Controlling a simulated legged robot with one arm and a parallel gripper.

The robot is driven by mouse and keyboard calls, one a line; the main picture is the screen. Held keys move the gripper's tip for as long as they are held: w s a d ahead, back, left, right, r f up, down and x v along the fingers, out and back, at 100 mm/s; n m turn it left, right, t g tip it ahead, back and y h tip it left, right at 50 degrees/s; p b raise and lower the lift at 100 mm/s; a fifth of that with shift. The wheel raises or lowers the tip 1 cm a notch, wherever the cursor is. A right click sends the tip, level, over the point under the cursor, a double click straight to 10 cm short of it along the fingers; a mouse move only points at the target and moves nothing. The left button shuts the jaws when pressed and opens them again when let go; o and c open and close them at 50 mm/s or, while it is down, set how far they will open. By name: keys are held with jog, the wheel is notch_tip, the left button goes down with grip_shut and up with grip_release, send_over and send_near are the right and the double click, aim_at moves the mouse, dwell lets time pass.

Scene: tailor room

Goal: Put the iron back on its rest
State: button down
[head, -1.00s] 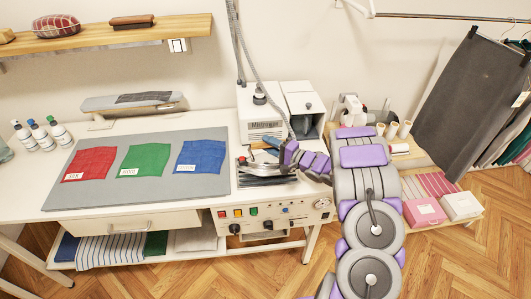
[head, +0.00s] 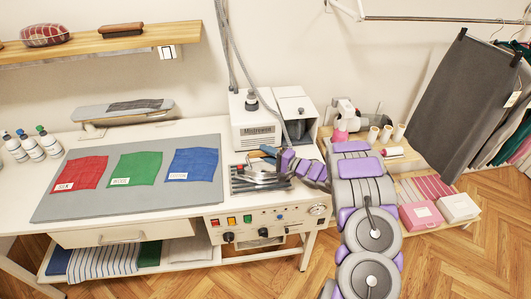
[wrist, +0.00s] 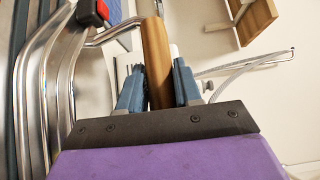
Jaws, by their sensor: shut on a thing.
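The iron (head: 262,179) has a shiny metal body and shows over the dark ridged rest (head: 240,187) on the right part of the white table. I cannot tell whether its sole touches the rest. My gripper (head: 268,152) comes in from the right and is shut on the iron's handle. In the wrist view my gripper's blue fingers (wrist: 157,78) stand on either side of the brown wooden handle (wrist: 155,50). The iron's curved metal body (wrist: 65,85) and a red button are at the left there. My arm and gripper hide part of the iron's right side in the head view.
A white boiler unit (head: 258,128) stands just behind the rest, with a hose and cable rising from it. A grey mat (head: 135,197) with red, green and blue cloths lies to the left. Control knobs (head: 265,232) line the table front. A side shelf with thread spools (head: 373,135) is at the right.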

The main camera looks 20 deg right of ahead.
jog(key=c, duration=1)
grip_release()
jog(key=shift+d+r, duration=0.1)
jog(key=shift+d, duration=0.1)
jog(key=shift+o, duration=1)
jog(key=shift+a, duration=0.4)
